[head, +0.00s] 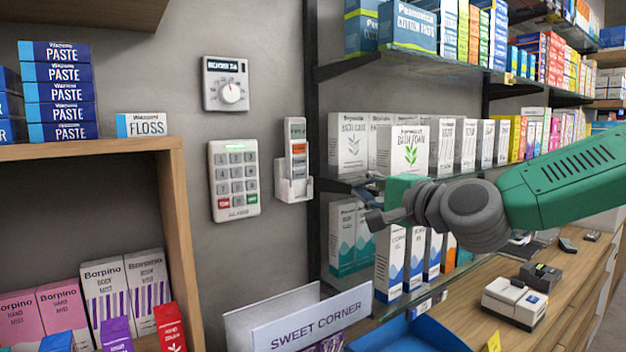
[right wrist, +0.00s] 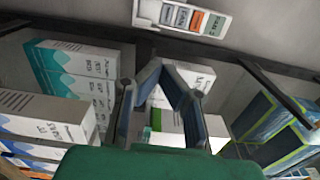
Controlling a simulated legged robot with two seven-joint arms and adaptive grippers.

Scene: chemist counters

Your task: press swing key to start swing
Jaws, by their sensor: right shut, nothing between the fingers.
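A slim white remote (head: 297,150) stands in a white holder (head: 294,186) on the grey wall, right of the keypad. It has a small display at the top, an orange key and grey keys; their labels are too small to read surely. The remote shows at the top of the right wrist view (right wrist: 185,18), lying sideways there. My right gripper (head: 374,206) is shut and empty, right of and below the remote, in front of the shelf boxes. It is apart from the remote. Its fingers (right wrist: 168,82) also show in the right wrist view. My left gripper is not in view.
A white keypad (head: 234,180) and a dial thermostat (head: 226,83) are on the wall. Glass shelves with white boxes (head: 350,142) stand close behind my right gripper. A "Sweet Corner" sign (head: 312,320) and a blue tray (head: 412,334) are below.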

